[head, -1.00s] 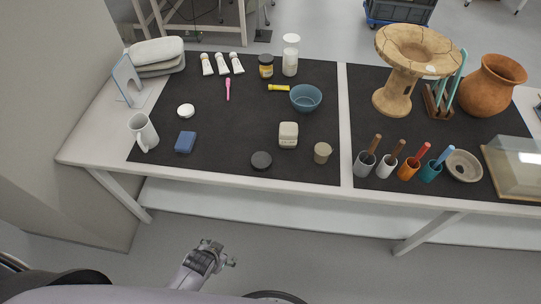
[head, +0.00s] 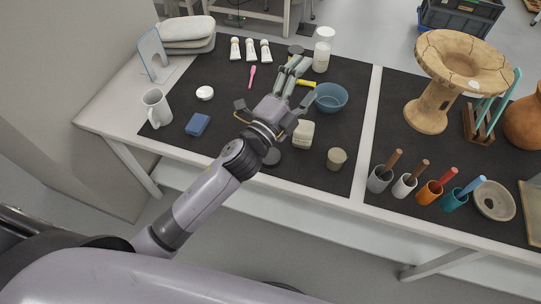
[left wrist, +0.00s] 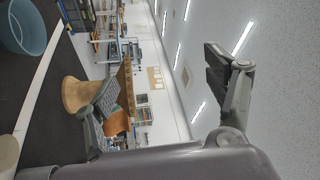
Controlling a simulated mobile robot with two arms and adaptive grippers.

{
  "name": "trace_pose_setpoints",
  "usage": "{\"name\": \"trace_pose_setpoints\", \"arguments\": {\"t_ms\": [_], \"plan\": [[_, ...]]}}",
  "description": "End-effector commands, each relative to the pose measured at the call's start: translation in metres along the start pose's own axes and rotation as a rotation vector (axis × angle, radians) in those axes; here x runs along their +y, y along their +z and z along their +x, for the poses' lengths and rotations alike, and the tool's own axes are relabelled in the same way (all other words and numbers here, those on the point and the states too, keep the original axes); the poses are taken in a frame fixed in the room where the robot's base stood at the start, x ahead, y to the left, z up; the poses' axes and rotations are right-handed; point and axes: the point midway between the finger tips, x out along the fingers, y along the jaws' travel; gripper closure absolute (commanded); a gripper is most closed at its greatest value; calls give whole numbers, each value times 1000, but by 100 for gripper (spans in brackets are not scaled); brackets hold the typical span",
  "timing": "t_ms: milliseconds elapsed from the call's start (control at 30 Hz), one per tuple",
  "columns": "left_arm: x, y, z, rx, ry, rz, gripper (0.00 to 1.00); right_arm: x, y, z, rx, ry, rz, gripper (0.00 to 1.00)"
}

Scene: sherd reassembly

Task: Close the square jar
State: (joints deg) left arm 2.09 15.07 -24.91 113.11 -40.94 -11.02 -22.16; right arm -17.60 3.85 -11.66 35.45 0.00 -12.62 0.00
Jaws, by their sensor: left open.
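The square jar (head: 303,134), pale and block-shaped, stands on the dark mat right of my left gripper's base. Whether a lid sits on it is too small to tell. A dark round disc (head: 272,156) lies in front of it, partly behind my arm. A small white round piece (head: 205,93) lies on the mat at the left. My left gripper (head: 287,84) is open and empty above the mat, reaching toward the back. Its spread fingers also show in the left wrist view (left wrist: 160,82). My right gripper is not in view.
A blue bowl (head: 331,97) and a beige round pot (head: 337,158) stand right of the gripper. A white mug (head: 157,106) and blue block (head: 198,124) are at the left. Tool cups (head: 380,180) stand on the right mat. A dark-lidded jar is partly hidden behind the fingers.

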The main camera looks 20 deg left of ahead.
Motion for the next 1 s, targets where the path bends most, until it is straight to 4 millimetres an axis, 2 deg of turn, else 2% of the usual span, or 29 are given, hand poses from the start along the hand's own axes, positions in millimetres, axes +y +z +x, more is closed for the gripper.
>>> {"name": "trace_pose_setpoints", "arguments": {"t_ms": [33, 100, 233, 300, 400, 500, 567, 633, 733, 867, 1000], "plan": [[-16, -23, 10, 103, -55, 105, 23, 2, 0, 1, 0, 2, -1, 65], [-31, -58, 18, 250, -126, 259, 23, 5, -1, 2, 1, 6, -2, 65], [-42, -118, 17, 523, -247, 549, 23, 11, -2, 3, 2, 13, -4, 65], [-38, -146, 10, 670, -302, 707, 23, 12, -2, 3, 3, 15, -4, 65], [-23, -175, -4, 884, -368, 934, 23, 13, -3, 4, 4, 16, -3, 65], [2, -188, -20, 1099, -413, 1157, 23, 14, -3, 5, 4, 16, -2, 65], [18, -188, -30, 1230, -429, 1287, 23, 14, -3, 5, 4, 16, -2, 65], [39, -179, -41, 1386, -432, 1437, 23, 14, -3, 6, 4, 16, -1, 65], [65, -152, -53, 1615, -409, 1635, 23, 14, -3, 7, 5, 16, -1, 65], [86, -95, -63, 1917, -312, 1860, 23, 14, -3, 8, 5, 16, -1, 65], [84, -25, -69, 2217, -134, 2021, 23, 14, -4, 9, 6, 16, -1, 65]]}}
